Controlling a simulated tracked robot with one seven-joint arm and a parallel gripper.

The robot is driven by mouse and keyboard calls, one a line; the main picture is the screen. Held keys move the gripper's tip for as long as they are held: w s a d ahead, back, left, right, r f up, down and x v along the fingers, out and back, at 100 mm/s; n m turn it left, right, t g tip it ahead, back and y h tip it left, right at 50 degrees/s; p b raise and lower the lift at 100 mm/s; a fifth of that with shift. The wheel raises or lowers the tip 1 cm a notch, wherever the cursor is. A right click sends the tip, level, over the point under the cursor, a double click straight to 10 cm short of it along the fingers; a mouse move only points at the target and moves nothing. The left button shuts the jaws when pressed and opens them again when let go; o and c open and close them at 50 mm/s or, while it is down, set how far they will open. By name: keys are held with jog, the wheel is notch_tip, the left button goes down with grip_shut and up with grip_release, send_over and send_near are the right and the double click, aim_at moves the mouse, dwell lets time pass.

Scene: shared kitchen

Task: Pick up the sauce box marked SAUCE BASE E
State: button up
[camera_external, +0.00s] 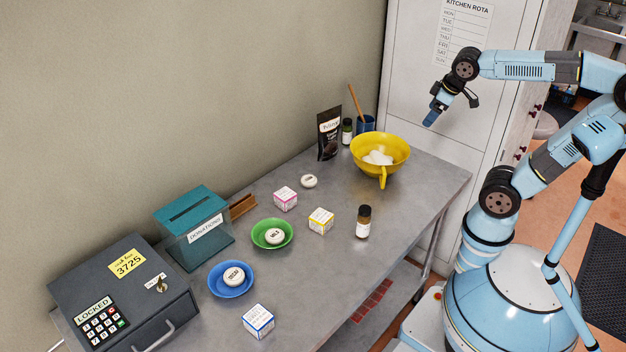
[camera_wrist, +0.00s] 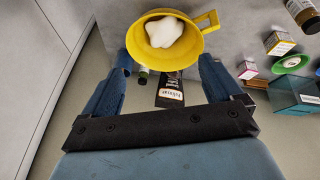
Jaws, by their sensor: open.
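Three small white boxes stand on the steel table: one with pink trim (camera_external: 285,199), one with yellow trim (camera_external: 320,221) and one with blue trim (camera_external: 258,321). Their print is too small to read, so I cannot tell which is SAUCE BASE E. The wrist view shows the yellow-trimmed box (camera_wrist: 279,43) and the pink-trimmed box (camera_wrist: 247,69) at the right. My gripper (camera_external: 431,118) is open and empty, raised above the table's far right end, well away from the boxes. Its two fingers (camera_wrist: 165,60) frame the yellow bowl's near side in the wrist view.
A yellow bowl (camera_external: 393,146), black pouch (camera_external: 328,137) and brown bottle (camera_external: 363,224) stand near the boxes. A green bowl (camera_external: 287,228), blue bowl (camera_external: 214,287), donation box (camera_external: 185,238) and locked cash box (camera_external: 160,322) stand leftward.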

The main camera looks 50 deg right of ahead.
jog(key=w+a+n+h, duration=0.2)
jog(key=w+a+n, duration=0.8)
jog(key=w+a, duration=0.6)
jog(key=a+f+n, duration=0.2)
jog(key=a+n, duration=0.2)
jog(key=a, duration=0.8)
jog(key=n+t, duration=0.7)
jog(key=n, duration=0.8)
send_over(267, 319)
jog(key=w+d, duration=0.2)
jog(key=d, duration=0.6)
notch_tip(267, 319, down, 16)
jog(key=s+a+f+n, duration=0.1)
jog(key=s+a, duration=0.1)
jog(key=s, duration=0.1)
jog(key=s+a+f+n+t+y, duration=0.1)
jog(key=s+a+f, duration=0.1)
jog(key=s+a, duration=0.1)
jog(key=s+a+f+n+y, duration=0.1)
jog(key=s+a+f, duration=0.1)
jog(key=s, duration=0.2)
jog(key=shift+a+f+t, duration=0.25)
jog(key=shift+a+t, duration=0.1)
jog(key=shift+t, duration=0.05)
jog(key=x, duration=0.8)
jog(key=shift+w+a+f, duration=0.1)
jog(key=shift+a, duration=0.05)
jog(key=shift+x, duration=2.7)
jog(key=shift+r, duration=0.2)
jog(key=shift+c, duration=0.3)
